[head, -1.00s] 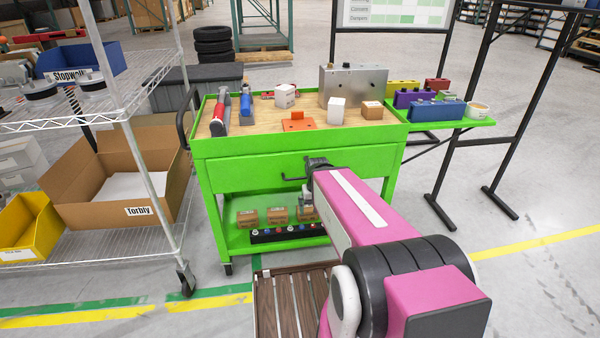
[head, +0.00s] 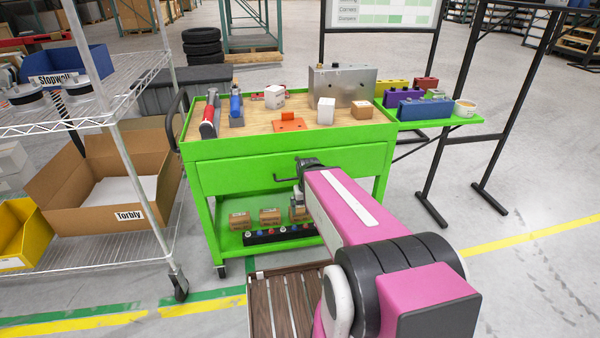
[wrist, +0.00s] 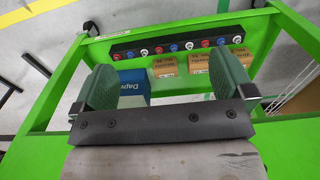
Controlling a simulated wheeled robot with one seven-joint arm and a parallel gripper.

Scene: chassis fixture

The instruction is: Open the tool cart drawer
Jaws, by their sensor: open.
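The green tool cart (head: 386,158) stands ahead, its wide drawer (head: 235,177) below the wooden top looking flush with the frame. A dark drawer handle (head: 281,180) shows at the drawer's middle, partly hidden by my arm. My gripper (head: 298,198) is at the drawer front beside the handle; whether it touches is hidden. In the wrist view my gripper (wrist: 166,80) is open, its two green pads wide apart. No handle can be made out between them there; the cart's lower shelf shows beyond.
The lower shelf holds small cartons (head: 270,217) and a black strip of knobs (head: 262,236). Tools, boxes and a metal case (head: 345,86) stand on top. A wire rack (head: 150,264) is close at left; a green side tray (head: 440,124) extends right.

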